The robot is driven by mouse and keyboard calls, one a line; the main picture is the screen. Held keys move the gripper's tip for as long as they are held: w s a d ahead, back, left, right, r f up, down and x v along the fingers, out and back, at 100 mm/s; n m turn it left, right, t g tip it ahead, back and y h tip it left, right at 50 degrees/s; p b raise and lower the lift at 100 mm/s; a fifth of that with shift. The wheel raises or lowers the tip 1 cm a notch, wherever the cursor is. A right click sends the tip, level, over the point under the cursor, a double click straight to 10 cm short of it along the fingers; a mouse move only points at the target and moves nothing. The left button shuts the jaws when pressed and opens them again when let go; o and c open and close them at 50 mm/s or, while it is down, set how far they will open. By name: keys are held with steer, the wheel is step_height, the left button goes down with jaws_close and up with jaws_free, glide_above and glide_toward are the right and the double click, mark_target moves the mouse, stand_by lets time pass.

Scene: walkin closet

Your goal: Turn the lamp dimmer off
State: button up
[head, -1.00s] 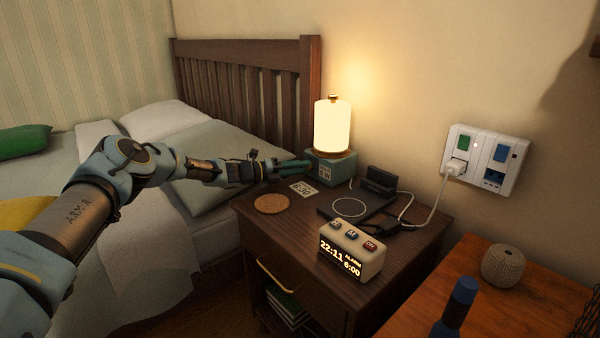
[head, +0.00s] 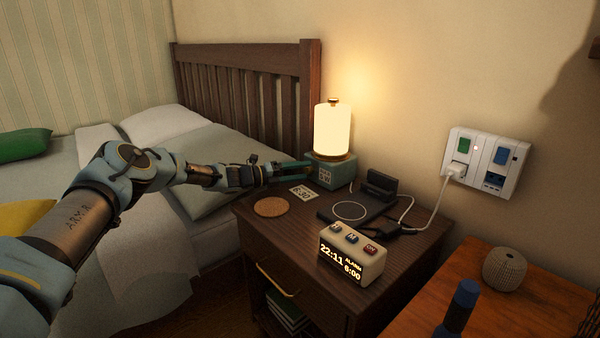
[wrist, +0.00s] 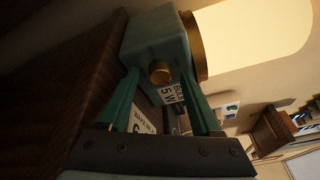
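The bedside lamp has a glowing cream shade (head: 332,130) on a teal square base (head: 336,175), at the back of the nightstand. In the wrist view a round brass knob (wrist: 159,72) stands out from the near face of the teal base (wrist: 150,42). My gripper (head: 305,171) reaches the lamp base from the left. In the wrist view its two teal fingers are apart (wrist: 160,78), one on each side of the knob. A gap shows between each finger and the knob, so it looks ungripped. The knob is not visible in the head view.
The nightstand (head: 300,232) also holds a coaster (head: 270,207), a small card (head: 303,192), a charging pad (head: 350,211) with cable, and an alarm clock (head: 351,255). A wall socket panel (head: 483,162) is at right. The bed headboard (head: 245,85) is behind my arm.

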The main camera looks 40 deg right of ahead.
steer(key=v, duration=1)
steer(key=shift+w+a, duration=0.15)
steer(key=shift+a, duration=0.2)
